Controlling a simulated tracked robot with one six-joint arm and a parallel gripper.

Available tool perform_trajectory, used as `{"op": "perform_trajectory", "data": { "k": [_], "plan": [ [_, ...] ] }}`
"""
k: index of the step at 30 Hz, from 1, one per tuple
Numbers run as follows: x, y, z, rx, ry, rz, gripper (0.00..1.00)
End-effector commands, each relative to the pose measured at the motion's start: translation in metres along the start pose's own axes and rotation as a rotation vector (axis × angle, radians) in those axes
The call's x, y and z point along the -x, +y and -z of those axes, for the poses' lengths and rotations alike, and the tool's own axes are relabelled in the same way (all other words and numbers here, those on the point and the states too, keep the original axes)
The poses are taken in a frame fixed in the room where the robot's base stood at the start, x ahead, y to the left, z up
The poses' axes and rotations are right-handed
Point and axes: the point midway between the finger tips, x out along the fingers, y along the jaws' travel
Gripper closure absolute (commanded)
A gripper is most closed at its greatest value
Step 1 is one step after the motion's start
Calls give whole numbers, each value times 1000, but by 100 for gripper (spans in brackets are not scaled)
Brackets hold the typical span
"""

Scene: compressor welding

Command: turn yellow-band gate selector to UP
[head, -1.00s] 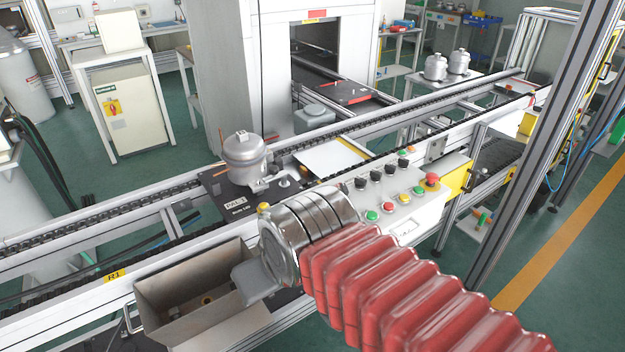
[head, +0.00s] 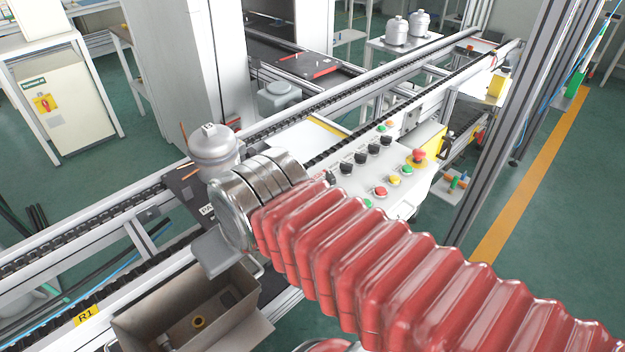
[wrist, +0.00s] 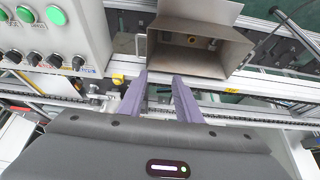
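The control panel (head: 403,197) carries a row of black selector knobs (head: 361,157) with coloured push buttons in front, in the head view. Several black knobs (wrist: 54,61) also show below green lamps (wrist: 55,15) at the left of the wrist view. I cannot make out a yellow band on any knob, nor which way the knobs point. My gripper's two purple fingers (wrist: 160,78) are apart with nothing between them, to the right of the panel and short of the steel bin. In the head view my gripper (head: 218,252) is partly seen above the bin, its fingertips hidden.
The open steel bin (head: 185,305) stands below my gripper; it also shows in the wrist view (wrist: 225,65). A red mushroom button (head: 419,155) sits at the panel's far end. A silver compressor (head: 213,150) stands on the conveyor. An upright post (head: 525,110) rises at right.

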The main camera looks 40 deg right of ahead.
Motion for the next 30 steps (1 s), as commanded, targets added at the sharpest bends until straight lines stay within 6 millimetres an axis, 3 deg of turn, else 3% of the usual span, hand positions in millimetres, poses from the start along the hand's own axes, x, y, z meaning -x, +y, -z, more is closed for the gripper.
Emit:
{"op": "perform_trajectory", "data": {
  "k": [11,20,30],
  "plan": [
    [1,10,7,10,-18,-5,69],
    [3,59,36,84,-101,-4,69],
    [4,137,65,187,-162,54,69]
  ]
}}
